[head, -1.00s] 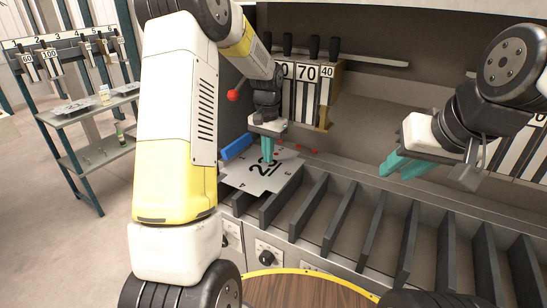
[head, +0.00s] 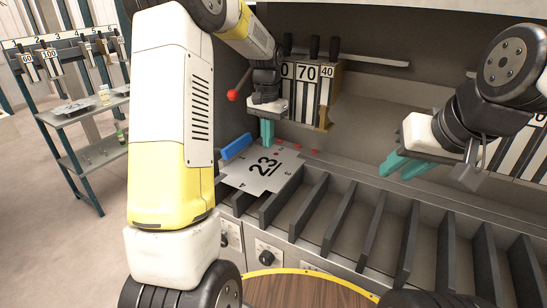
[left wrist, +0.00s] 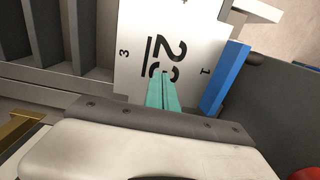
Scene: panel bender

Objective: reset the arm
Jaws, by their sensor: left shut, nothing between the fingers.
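My left gripper (head: 267,133) has shut teal fingers with nothing between them. It is above the back edge of a flat metal sheet marked 23 (head: 263,170). In the left wrist view the fingers (left wrist: 161,90) cover part of the sheet's number. The sheet (left wrist: 135,45) lies on the slatted machine bed, next to a blue block (head: 237,146). My right gripper (head: 393,164) hangs at the right with teal fingers pointing left and down. Its finger gap is hard to make out.
The slatted bed (head: 322,220) runs to the right, with open slots between dark ribs. Numbered tools (head: 306,85) hang behind my left gripper. A red-knobbed lever (head: 233,95) is close to its left. A shelf rack (head: 92,155) stands at the far left.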

